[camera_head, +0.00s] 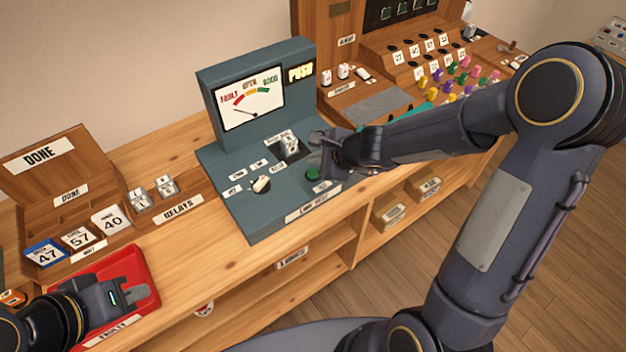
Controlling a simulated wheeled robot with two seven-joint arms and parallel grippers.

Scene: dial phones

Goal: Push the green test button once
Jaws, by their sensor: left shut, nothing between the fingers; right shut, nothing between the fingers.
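The green test button (313,174) sits on the sloped front of the blue-grey tester (235,205), near its right side. My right gripper (316,152) is shut and empty, just above and behind the button; I cannot tell whether it touches it. The tester's dial (253,101) has a needle resting at the lower left, and a lit yellow PUSH sign (300,72) is beside it. A grey relay (290,146) stands in the tester's socket. A white knob (261,184) is to its left. My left gripper (145,292) is shut and empty over the red tray.
The red tray (146,262) lies at lower left. Two relays (152,192) stand by the RELAYS label. A wooden DONE box (50,165) and numbered cards (78,239) are at left. A switchboard with coloured pegs (455,80) is behind my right arm.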

